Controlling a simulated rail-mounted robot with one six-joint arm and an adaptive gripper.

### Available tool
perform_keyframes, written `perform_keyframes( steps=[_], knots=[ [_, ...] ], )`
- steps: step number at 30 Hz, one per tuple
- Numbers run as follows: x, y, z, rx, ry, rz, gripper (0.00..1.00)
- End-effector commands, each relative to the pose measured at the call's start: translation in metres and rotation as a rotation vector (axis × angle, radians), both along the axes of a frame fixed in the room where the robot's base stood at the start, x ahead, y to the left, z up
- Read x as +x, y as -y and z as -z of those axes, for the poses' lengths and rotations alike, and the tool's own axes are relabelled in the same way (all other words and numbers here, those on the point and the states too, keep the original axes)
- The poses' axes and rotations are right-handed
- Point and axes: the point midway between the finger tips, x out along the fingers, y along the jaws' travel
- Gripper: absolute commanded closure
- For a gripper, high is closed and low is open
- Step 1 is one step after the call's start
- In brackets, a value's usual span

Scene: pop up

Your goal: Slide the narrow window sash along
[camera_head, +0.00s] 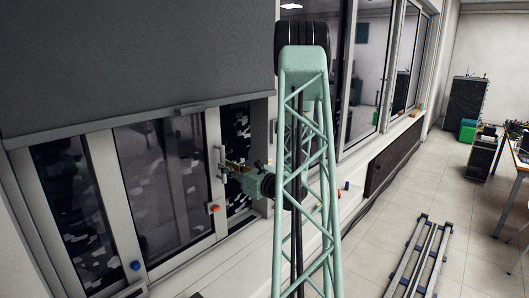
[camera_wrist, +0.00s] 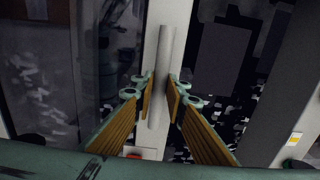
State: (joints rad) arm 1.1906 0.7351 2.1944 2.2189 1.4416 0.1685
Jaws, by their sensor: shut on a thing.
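The window sash (camera_head: 216,135) has a white frame around dark glass, and its right upright carries a grey vertical bar handle (camera_head: 221,153). The white upright also shows in the wrist view (camera_wrist: 182,30), behind the bar handle (camera_wrist: 163,62). My gripper (camera_head: 224,168) is at the handle. In the wrist view my gripper (camera_wrist: 161,85) has one finger on each side of the bar and is shut on it. The fingers partly cover the bar's lower half. The rest of the sash's right side is partly hidden by my arm in the head view.
A grey blind (camera_head: 135,60) hangs over the upper window. A red knob (camera_head: 214,209) and a blue knob (camera_head: 136,266) sit low on the frames. A dark radiator (camera_head: 392,157) is below the sill.

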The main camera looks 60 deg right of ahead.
Motion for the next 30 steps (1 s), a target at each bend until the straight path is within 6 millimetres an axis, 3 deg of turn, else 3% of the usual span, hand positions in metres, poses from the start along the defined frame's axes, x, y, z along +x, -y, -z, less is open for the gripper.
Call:
perform_keyframes(
  steps=[30],
  knots=[
    [-0.012, 0.039, 0.000, 0.000, 0.000, 0.002, 0.97]
  ],
)
